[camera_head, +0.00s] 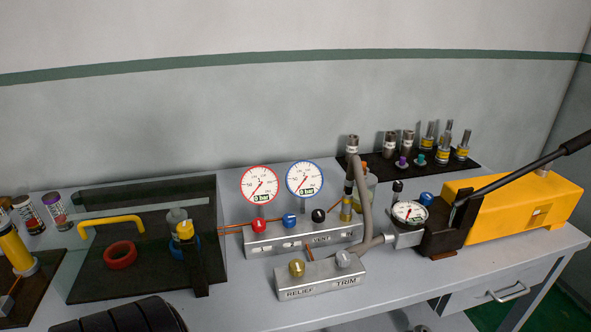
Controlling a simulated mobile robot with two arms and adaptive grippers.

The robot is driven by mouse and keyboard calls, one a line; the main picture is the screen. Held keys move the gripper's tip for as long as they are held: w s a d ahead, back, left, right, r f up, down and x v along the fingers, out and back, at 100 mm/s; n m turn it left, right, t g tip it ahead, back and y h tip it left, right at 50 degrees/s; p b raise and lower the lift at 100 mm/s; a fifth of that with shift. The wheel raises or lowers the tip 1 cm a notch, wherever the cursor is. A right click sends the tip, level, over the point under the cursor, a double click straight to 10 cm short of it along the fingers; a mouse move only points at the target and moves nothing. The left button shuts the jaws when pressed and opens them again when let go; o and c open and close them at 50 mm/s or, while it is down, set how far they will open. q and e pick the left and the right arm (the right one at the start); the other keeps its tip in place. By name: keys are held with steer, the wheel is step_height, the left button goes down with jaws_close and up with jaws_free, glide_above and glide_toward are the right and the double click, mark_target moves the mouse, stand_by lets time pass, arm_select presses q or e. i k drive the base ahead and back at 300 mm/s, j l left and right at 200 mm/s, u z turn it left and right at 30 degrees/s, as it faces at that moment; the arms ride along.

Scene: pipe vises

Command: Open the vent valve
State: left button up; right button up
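The vent valve is on a grey metal manifold block (275,243) in the middle of the bench. The word VENT shows on the block's front at its right part. A black knob (318,215) sits on top above that word. A red knob (258,226) and a blue knob (290,220) sit further left on the same block. I cannot tell from this view how far the black knob is turned. Neither of my gripper's fingertips can be made out in this view.
Two dial gauges, red-rimmed (262,185) and blue-rimmed (305,180), rise behind the manifold. A block marked RELIEF and TRIM (320,282) stands in front, with a grey hose (364,200) beside it. A yellow hand pump (530,203) is right. A black ribbed shape (120,317) fills the lower left.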

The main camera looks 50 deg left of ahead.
mark_target(318, 215)
steer(key=u, duration=1.45)
